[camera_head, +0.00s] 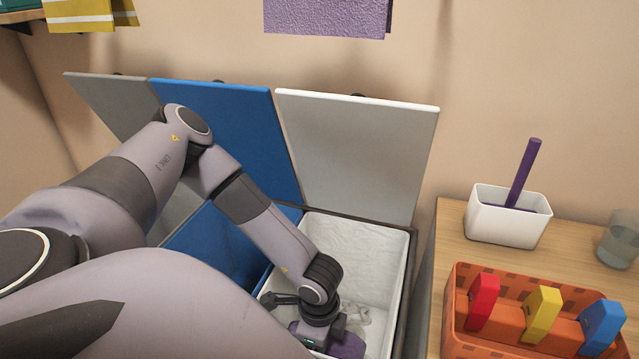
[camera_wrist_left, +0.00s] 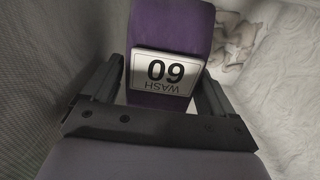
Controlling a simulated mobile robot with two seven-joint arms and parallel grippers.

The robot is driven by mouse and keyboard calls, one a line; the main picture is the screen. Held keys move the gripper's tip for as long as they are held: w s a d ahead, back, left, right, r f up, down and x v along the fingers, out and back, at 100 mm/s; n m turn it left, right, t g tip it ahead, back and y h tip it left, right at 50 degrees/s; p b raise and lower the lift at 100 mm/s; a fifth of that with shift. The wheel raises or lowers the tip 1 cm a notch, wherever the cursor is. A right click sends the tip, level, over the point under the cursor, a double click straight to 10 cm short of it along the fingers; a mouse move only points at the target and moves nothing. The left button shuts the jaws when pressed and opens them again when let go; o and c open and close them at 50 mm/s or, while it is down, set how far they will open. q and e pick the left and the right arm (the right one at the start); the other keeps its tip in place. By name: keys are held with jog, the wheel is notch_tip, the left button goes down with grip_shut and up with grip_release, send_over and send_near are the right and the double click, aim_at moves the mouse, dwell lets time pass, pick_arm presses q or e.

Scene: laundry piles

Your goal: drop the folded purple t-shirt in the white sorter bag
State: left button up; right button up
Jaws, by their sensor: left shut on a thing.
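The white sorter bag (camera_head: 378,260) stands open, rightmost of the sorter compartments, with its white lid (camera_head: 357,150) raised behind it. My left gripper (camera_head: 322,340) is down inside the bag, near its front. The folded purple t-shirt (camera_head: 347,346) shows only in part there, beside the gripper. In the left wrist view the t-shirt (camera_wrist_left: 168,28) lies between the two fingers of the gripper (camera_wrist_left: 158,88), which is shut on it. Pale crumpled cloth (camera_wrist_left: 232,38) lies in the bag beyond. My right gripper is out of view.
The blue lid (camera_head: 240,130) and grey lid (camera_head: 110,100) stand raised to the left. A wooden table (camera_head: 445,235) at right bears an orange basket (camera_head: 462,345) with coloured clips, a white box (camera_head: 505,225) and a glass (camera_head: 618,240). Purple cloth (camera_head: 327,17) hangs above.

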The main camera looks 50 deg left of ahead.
pick_arm(q)
notch_tip(320, 180, down, 13)
jog(key=b, duration=0.4)
jog(key=shift+r, duration=0.1)
jog(key=shift+f, duration=0.4)
jog(key=shift+f+b, duration=0.4)
jog(key=shift+f, duration=0.05)
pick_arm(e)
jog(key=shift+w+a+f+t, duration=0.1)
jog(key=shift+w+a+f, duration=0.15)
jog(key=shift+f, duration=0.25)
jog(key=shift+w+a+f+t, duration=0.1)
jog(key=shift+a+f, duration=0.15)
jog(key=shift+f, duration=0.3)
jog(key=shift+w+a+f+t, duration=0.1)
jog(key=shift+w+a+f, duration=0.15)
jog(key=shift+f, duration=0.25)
pick_arm(q)
jog(key=shift+f, duration=0.1)
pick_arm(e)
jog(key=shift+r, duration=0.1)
pick_arm(q)
jog(key=o, duration=1)
